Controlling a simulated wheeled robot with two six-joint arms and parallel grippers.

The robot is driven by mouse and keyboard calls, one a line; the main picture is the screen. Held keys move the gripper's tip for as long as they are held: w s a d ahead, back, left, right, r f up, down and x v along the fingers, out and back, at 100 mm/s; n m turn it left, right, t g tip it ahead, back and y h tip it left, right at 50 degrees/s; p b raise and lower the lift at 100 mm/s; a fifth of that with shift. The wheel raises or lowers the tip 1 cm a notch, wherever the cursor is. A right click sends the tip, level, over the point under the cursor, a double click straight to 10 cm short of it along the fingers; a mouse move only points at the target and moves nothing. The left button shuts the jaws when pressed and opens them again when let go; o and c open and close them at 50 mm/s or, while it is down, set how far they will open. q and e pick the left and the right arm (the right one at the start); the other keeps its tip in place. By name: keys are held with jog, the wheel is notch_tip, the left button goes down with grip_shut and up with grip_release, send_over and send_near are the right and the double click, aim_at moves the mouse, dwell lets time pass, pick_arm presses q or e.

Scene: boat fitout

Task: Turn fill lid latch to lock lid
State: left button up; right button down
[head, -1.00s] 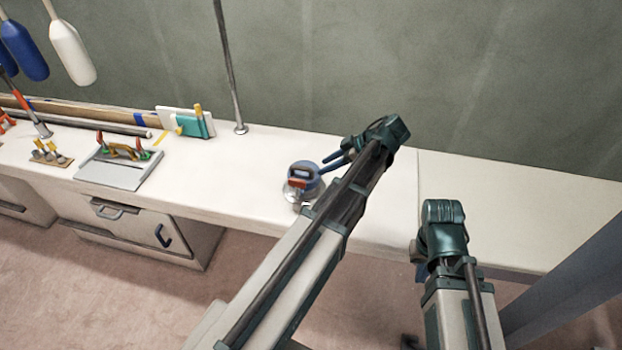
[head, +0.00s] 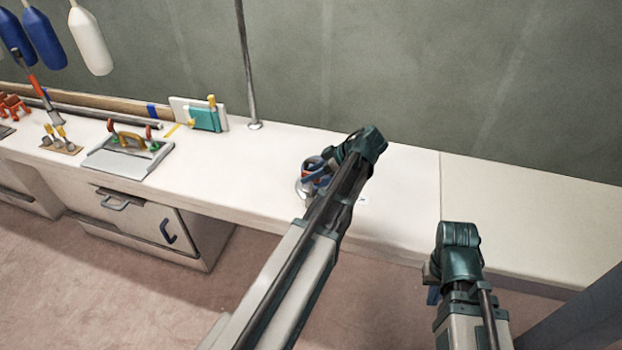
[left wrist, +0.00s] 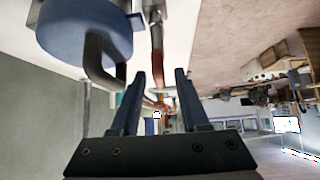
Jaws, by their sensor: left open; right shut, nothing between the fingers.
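The fill lid (head: 311,163), a round blue cap with a grey handle, sits on a metal base (head: 302,190) on the white counter. My left gripper (head: 327,168) is at the lid and partly covers it in the head view. In the left wrist view, the lid (left wrist: 75,35) is at the upper left and a red latch (left wrist: 157,42) lies ahead between my left gripper's (left wrist: 156,80) open fingers. The fingers look empty; contact with the latch cannot be told. My right gripper (head: 433,294) is low in front of the counter, mostly hidden by its own arm, shut and empty.
A metal pole (head: 245,70) stands on the counter behind the lid. A grey tray (head: 125,158) with a yellow-handled tool and a teal box (head: 205,118) are to the left. The counter's right part (head: 520,210) is clear.

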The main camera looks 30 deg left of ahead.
pick_arm(q)
jog(key=shift+a+f, duration=0.1)
grip_shut()
jog(key=shift+s, duration=0.1)
dwell(0.5)
jog(key=m+t, duration=0.2)
jog(key=m, duration=0.1)
jog(key=shift+s, duration=0.2)
jog(key=m+t+h, duration=0.1)
jog(key=m+t, duration=0.3)
jog(key=m, duration=0.1)
jog(key=m+t+h, duration=0.1)
jog(key=m, duration=0.1)
jog(key=m+t+h, duration=0.2)
jog(key=m, duration=0.1)
jog(key=shift+w, duration=0.15)
jog(key=shift+w+m+t+h, duration=0.1)
jog(key=shift+m+t+h, duration=0.7)
jog(key=shift+m, duration=0.9)
jog(key=shift+h, duration=0.4)
